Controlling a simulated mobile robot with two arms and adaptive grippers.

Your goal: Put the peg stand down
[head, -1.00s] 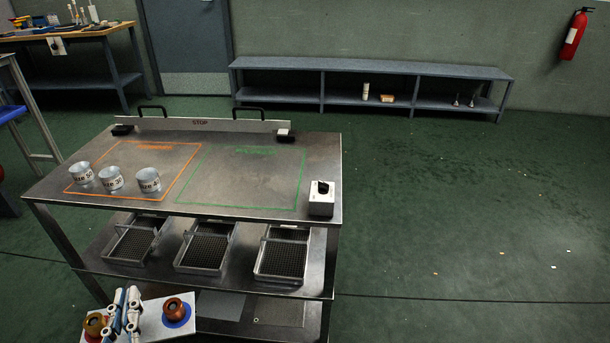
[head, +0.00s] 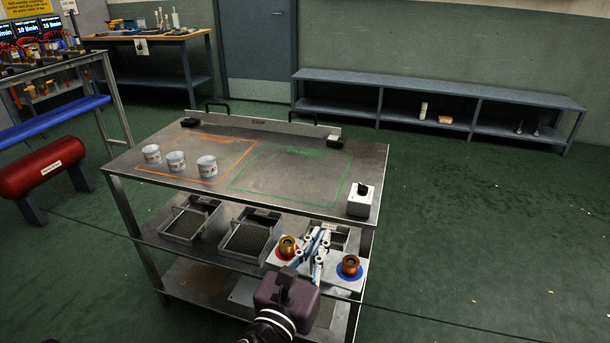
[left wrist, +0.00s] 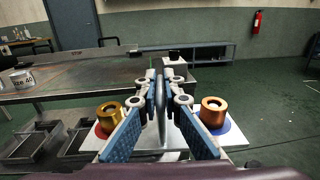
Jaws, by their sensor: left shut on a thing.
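The peg stand is a white plate (head: 335,281) with a gold cup-like piece (head: 288,246) on a red disc and a copper one (head: 350,266) on a blue disc. My left gripper (head: 319,247) is shut on its upright middle handle. The stand hangs in front of the cart's right part, below its top, covering part of a tray. In the left wrist view the blue-padded fingers (left wrist: 161,98) close around the grey handle, gold piece (left wrist: 108,117) left, copper piece (left wrist: 213,112) right. My right gripper is not in view.
The cart top (head: 225,190) has an orange outline with three labelled tins (head: 177,161) near it and an empty green outline (head: 290,180). A white switch box (head: 361,200) stands at its right front corner. Wire trays (head: 248,236) fill the shelf below.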

